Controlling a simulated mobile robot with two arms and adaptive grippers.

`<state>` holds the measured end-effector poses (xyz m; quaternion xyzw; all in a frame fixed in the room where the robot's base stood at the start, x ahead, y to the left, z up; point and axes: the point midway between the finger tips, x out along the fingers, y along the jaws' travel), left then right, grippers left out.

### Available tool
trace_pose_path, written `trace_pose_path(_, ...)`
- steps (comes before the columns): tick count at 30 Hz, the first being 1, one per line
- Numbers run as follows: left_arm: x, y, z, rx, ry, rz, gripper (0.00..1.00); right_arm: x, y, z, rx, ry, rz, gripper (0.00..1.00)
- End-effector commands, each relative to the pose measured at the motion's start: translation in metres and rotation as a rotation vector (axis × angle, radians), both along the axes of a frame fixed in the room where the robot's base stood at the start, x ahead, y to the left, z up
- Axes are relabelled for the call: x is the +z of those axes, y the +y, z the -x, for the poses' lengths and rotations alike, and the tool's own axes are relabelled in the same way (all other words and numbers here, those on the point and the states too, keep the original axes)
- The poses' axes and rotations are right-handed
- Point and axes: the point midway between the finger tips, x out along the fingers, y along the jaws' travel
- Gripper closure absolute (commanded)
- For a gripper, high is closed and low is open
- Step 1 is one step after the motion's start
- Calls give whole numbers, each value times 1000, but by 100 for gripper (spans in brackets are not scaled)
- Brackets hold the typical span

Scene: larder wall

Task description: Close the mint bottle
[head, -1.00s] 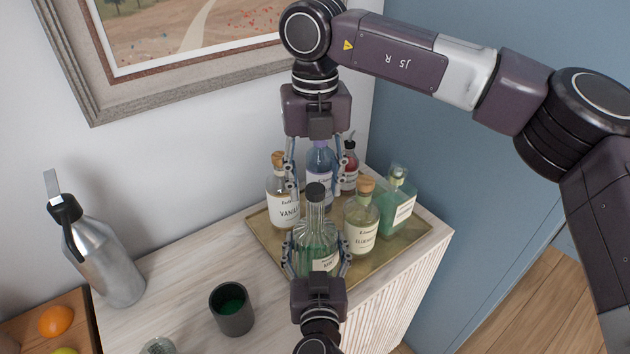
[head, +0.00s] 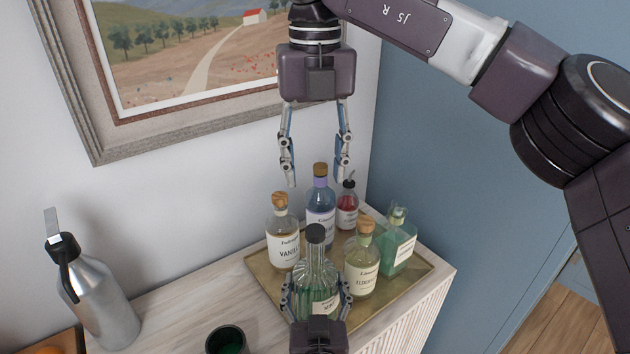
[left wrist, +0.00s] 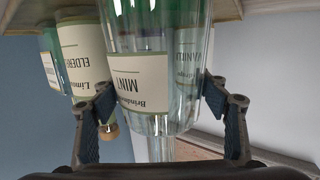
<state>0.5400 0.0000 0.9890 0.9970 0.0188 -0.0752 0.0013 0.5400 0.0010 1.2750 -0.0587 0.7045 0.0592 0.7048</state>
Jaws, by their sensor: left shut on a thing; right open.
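The mint bottle (head: 318,273) is clear ribbed glass with green liquid and stands upright on the brass tray (head: 267,284). A dark stopper (head: 315,234) sits on top of its neck. My left gripper (head: 317,299) is shut around the bottle's body from the front. In the left wrist view, the bottle's MINT label (left wrist: 138,84) shows between the fingers. My right gripper (head: 316,178) is open and empty, above the bottles, with its fingers pointing down. The stopper's lower end inside the neck cannot be made out.
Around the mint bottle stand a vanilla bottle (head: 283,240), a purple bottle (head: 320,205), a small red bottle (head: 347,212), an elderflower bottle (head: 362,267) and a green square bottle (head: 398,245). A steel flask (head: 102,305) and dark cup (head: 227,342) are at left.

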Motion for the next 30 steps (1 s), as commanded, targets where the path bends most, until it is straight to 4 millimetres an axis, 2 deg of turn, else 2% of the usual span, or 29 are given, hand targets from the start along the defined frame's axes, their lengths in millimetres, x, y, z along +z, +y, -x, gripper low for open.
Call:
trace_pose_path(7, -1, 0, 0, 0, 2, 1, 100, 1, 0, 0, 0, 0, 0, 56)
trace_pose_path(8, -1, 0, 0, 0, 2, 1, 31, 1, 0, 0, 0, 0, 0, 56)
trace_pose_path(13, -1, 0, 0, 0, 2, 0, 12, 1, 0, 0, 0, 0, 0, 56)
trace_pose_path(23, 0, 0, 2, 0, 1, 0, 12, 1, 0, 0, 0, 0, 0, 56)
trace_pose_path(26, 0, -1, 11, -1, 2, 1, 12, 1, 0, 0, -1, 0, 0, 56)
trace_pose_path(30, 3, -2, 36, -2, 6, 3, 12, 1, 0, 0, -1, 0, 0, 56)
